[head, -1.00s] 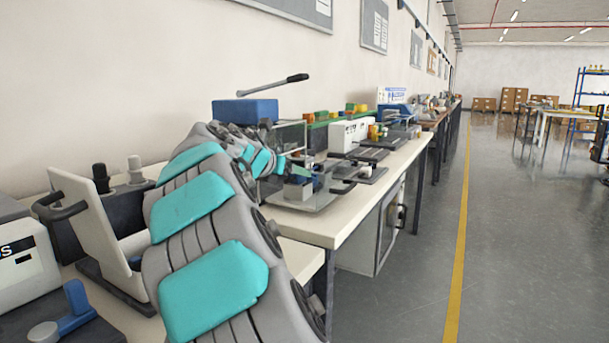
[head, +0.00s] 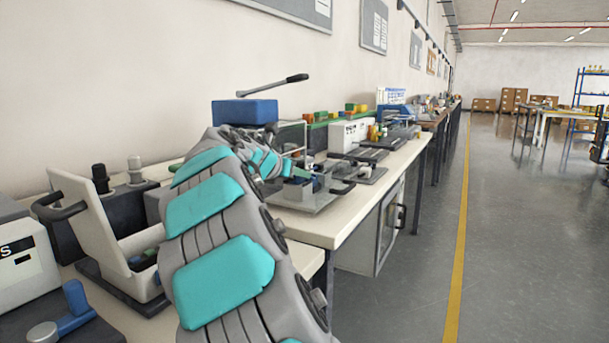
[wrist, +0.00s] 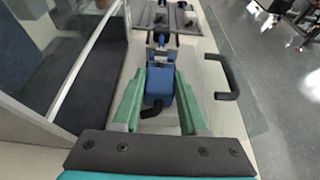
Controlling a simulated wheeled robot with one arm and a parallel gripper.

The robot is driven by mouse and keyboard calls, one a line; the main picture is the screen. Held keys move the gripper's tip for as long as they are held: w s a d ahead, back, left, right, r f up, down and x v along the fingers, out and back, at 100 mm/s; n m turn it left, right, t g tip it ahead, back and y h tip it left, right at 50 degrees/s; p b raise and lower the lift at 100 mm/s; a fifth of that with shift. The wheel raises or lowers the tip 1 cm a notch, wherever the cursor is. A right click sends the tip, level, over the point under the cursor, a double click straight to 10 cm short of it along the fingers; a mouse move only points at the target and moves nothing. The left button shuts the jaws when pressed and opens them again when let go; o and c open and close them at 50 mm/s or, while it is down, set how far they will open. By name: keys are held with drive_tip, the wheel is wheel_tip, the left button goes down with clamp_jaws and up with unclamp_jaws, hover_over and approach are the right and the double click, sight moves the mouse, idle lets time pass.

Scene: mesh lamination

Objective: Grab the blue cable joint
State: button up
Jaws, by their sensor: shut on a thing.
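The blue cable joint (wrist: 159,86) is a small blue block between my gripper's two green fingers in the wrist view. My gripper (wrist: 158,74) is shut on it, with a finger against each side. A short black curved piece (wrist: 152,109) shows at the joint's near end. In the head view my gripper (head: 299,173) is small and low over the bench station; the joint is too small and partly hidden there to make out clearly.
A black handle (wrist: 228,78) stands close right of my gripper. A clear panel with a metal frame (wrist: 85,63) is at the left. A blue box press with a lever (head: 245,112) stands behind my arm. The floor aisle (head: 500,220) at right is clear.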

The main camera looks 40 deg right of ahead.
clamp_jaws()
drive_tip(key=shift+r, duration=0.15)
wheel_tip(320, 180, up, 18)
drive_tip(key=p, duration=0.3)
drive_tip(key=shift+p, duration=0.3)
